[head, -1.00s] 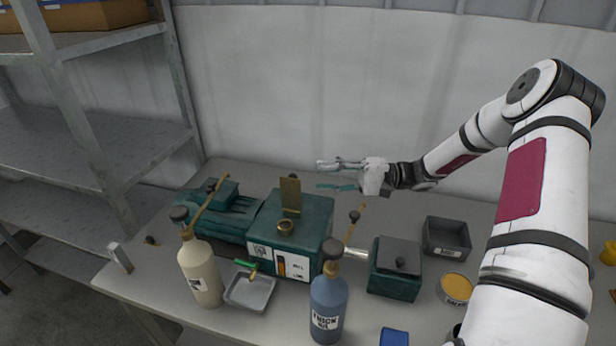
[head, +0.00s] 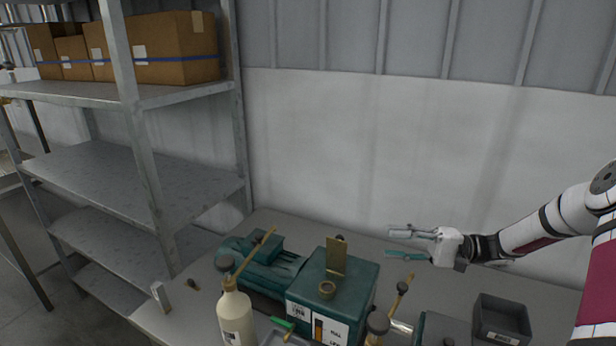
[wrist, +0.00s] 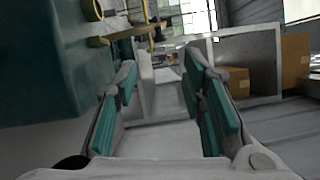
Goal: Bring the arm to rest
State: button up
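My gripper (head: 392,243) is open and empty in the head view, held sideways above the back of the table with its fingers pointing left. My white arm reaches in from the right edge. The wrist view shows the two teal-padded fingers (wrist: 160,100) spread apart with nothing between them. The green tank machine (head: 348,282), with a brass flap and ring on top, stands in front and to the left of my gripper. It also shows at the upper left of the wrist view (wrist: 50,60), close beside the fingers.
A cream bottle (head: 236,318) stands at the table's front left. A dark grey bin (head: 502,318) and a green box (head: 440,328) stand to the right. A metal shelf (head: 130,185) with cardboard boxes (head: 175,50) is at the left. A white wall is behind the table.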

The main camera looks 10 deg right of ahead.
jog(key=s+a+r+n+g+h, duration=0.3)
jog(key=s+a+r+g+h, duration=0.4)
jog(key=s+a+h, duration=0.4)
jog(key=s+r+t+h, duration=0.3)
jog(key=s+r+t, duration=0.1)
jog(key=s, duration=0.3)
jog(key=s+r+n+t+h, duration=0.1)
jog(key=s+r+t+h, duration=0.3)
jog(key=s+r, duration=0.2)
jog(key=shift+s+a+r+n, duration=0.3)
jog(key=shift+s+a, duration=0.1)
jog(key=shift+s, duration=0.55)
